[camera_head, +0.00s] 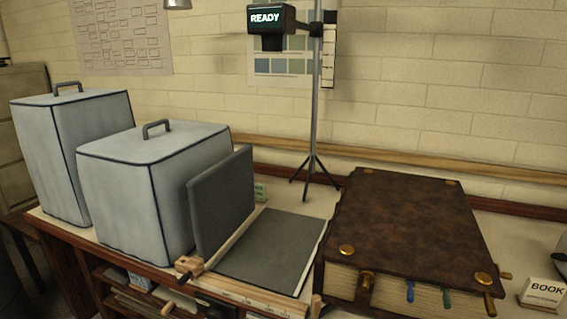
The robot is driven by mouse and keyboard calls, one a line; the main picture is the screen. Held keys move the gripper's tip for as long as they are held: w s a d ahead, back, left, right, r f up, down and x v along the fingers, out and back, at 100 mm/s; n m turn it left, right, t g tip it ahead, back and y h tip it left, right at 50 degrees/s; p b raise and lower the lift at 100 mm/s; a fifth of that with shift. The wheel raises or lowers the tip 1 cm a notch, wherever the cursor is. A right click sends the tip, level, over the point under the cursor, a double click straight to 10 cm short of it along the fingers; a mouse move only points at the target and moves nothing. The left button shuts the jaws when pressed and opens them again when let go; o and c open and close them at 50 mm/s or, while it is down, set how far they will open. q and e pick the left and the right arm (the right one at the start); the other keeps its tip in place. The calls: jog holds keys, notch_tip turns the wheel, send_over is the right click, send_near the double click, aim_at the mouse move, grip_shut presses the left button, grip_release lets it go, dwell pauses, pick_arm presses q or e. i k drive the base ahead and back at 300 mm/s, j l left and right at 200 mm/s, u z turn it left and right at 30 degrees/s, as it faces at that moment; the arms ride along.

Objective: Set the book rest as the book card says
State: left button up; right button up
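The book rest has one dark grey panel standing nearly upright (222,205) and one dark grey panel lying flat (268,248). A pale wooden rail (262,299) with small markings runs along its front, with a dark-tipped peg at its left end. A large closed brown leather book (410,225) with brass bosses lies flat to the right of the rest. The white book card (543,291) stands at the right edge. Neither gripper is in view.
Two grey covered boxes with top handles (155,195) (75,155) stand on the left of the table. A black device reading "READY" (270,20) is on a tripod stand (312,165) behind the rest. A small green-marked card (260,191) stands behind the flat panel.

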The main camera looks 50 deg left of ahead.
aim_at(221, 198)
jog(key=u, duration=2)
jog(key=k, duration=0.05)
